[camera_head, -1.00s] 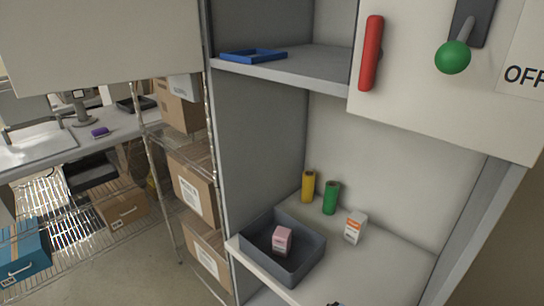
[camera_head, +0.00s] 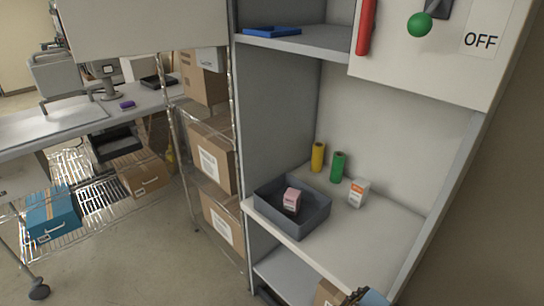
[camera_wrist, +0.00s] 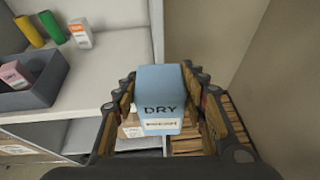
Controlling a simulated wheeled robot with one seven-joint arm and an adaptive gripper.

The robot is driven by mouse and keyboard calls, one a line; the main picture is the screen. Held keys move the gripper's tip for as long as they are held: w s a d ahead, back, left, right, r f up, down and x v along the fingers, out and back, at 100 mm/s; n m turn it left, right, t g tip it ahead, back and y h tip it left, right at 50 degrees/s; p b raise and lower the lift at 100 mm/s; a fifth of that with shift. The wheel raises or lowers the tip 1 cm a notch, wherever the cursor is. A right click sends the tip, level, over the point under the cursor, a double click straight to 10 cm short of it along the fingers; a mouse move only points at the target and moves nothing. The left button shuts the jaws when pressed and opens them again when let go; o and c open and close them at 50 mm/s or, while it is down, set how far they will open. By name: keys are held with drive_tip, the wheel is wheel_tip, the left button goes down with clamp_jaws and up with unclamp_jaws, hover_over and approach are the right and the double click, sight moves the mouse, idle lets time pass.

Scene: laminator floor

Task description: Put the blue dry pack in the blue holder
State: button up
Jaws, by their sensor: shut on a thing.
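The blue dry pack (camera_wrist: 162,92), a light-blue box marked DRY, is held between the fingers of my gripper (camera_wrist: 160,82) in the wrist view. My gripper is shut on it, in front of the lower shelf and close to its right end. In the head view only a small part of my gripper (camera_head: 366,298) shows at the bottom edge. The blue holder (camera_head: 272,32), a shallow blue tray, lies on the upper shelf at the left end, well above and left of my gripper. Its inside is barely visible.
A grey bin (camera_head: 318,222) with a pink box (camera_head: 292,200) stands on the lower shelf (camera_head: 385,228). Beside it are a yellow cylinder (camera_head: 318,157), a green cylinder (camera_head: 338,167) and a white-orange box (camera_head: 358,193). A panel with a red handle (camera_head: 366,28) hangs right of the upper shelf.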

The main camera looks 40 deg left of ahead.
drive_tip(key=w+d+f+h, duration=0.1)
drive_tip(key=w+d+f, duration=0.1)
drive_tip(key=w+d, duration=0.9)
drive_tip(key=w+d+f+m, duration=0.1)
drive_tip(key=w+d+f, duration=0.2)
drive_tip(key=w+d, duration=0.9)
drive_tip(key=d, duration=0.3)
drive_tip(key=shift+w+f+m+g+h, duration=0.15)
drive_tip(key=shift+f+m+g+h, duration=0.15)
drive_tip(key=shift+f+h, duration=0.1)
